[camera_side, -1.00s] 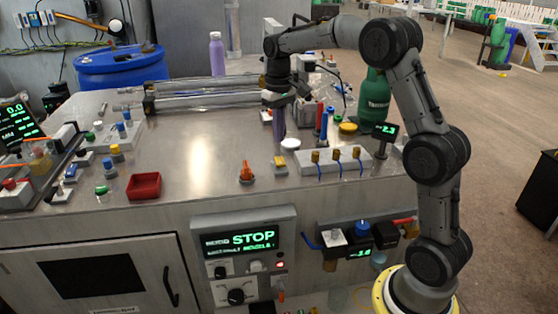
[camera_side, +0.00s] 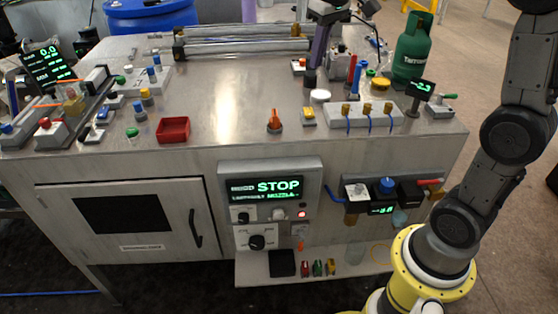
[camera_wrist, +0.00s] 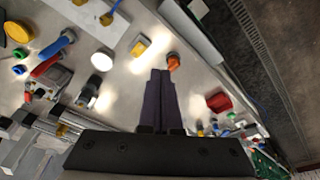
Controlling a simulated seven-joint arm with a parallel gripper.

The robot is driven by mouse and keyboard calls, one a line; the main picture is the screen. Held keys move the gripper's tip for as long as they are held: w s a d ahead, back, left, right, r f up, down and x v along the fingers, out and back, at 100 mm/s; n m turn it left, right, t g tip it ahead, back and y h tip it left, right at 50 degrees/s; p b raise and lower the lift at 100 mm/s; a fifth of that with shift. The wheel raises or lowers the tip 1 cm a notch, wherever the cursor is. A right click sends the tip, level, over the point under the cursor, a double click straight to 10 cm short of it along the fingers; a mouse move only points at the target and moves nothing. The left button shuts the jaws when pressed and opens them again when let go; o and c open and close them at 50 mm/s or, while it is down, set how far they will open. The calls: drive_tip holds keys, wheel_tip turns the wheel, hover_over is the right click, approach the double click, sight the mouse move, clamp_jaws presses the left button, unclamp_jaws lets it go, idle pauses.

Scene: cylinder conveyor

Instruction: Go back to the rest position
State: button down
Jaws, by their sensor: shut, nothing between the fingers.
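My gripper (camera_side: 314,66) hangs over the back middle of the metal work table (camera_side: 220,110), its purple fingers pointing down. In the wrist view the two fingers (camera_wrist: 160,76) lie side by side, shut with nothing between them. An orange knob (camera_wrist: 173,62) shows just past the fingertips in that view; the same knob stands on the table in the side view (camera_side: 274,122). Much of my arm's upper part is cut off by the top edge of the side view.
A green gas bottle (camera_side: 411,55) stands at the back right, near a small display (camera_side: 422,89). A white disc (camera_side: 320,96) and a valve block (camera_side: 360,115) are near my gripper. Metal rollers (camera_side: 245,47) lie behind. A red tray (camera_side: 173,130) sits left; the table middle is clear.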

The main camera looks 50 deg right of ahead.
drive_tip(key=s+a+r+t, duration=0.1)
drive_tip(key=s+a+r, duration=0.1)
drive_tip(key=s+a, duration=0.35)
drive_tip(key=s+a+f+t, duration=0.1)
drive_tip(key=s+f, duration=0.4)
drive_tip(key=s, duration=0.3)
drive_tip(key=s+a+f+n+t, duration=0.1)
drive_tip(key=s+f, duration=0.4)
drive_tip(key=s, duration=0.2)
drive_tip(key=shift+s+f+n, duration=0.25)
drive_tip(key=shift+s+n, duration=0.05)
drive_tip(key=shift+s, duration=0.05)
